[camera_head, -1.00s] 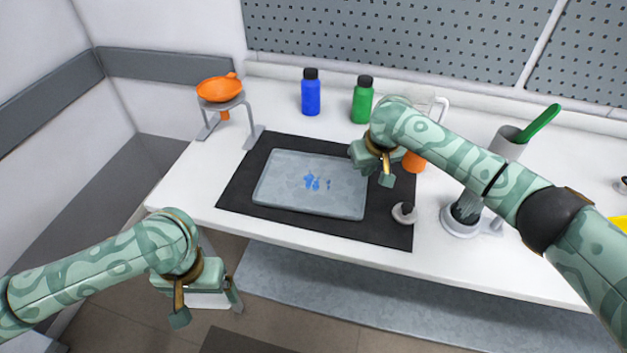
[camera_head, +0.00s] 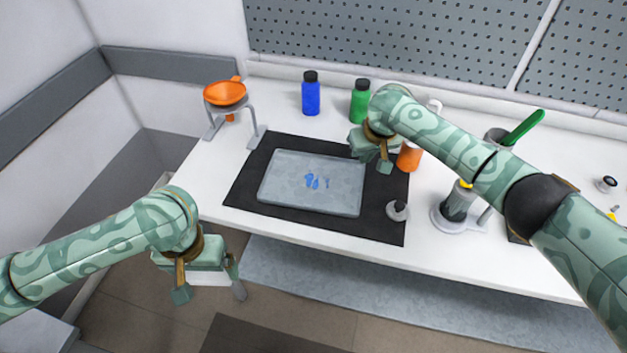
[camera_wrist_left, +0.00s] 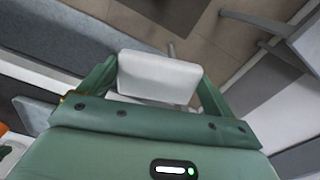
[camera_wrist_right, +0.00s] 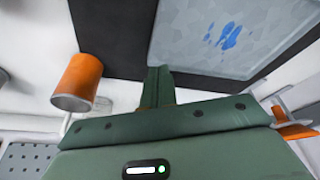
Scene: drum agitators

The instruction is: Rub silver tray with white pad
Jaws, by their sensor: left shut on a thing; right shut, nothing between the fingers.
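The silver tray (camera_head: 290,195) lies flat on a black mat (camera_head: 385,228) on the white bench, with several blue smears in its middle. My left gripper (camera_head: 208,292) is in front of the bench, off its left front edge and apart from the tray. It is shut on the white pad (camera_wrist_left: 158,77), which shows between its fingers in the left wrist view. My right gripper (camera_head: 386,166) is over the right back corner of the mat, beside the tray. It is shut and empty; its fingers (camera_wrist_right: 158,85) meet in the right wrist view.
An orange cup (camera_head: 409,157) stands right beside my right gripper. A blue bottle (camera_head: 311,95) and a green bottle (camera_head: 360,102) stand behind the mat. An orange funnel (camera_head: 225,93) sits on a grey stand at left. A small grey knob-like object (camera_head: 397,211) is at the mat's right side.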

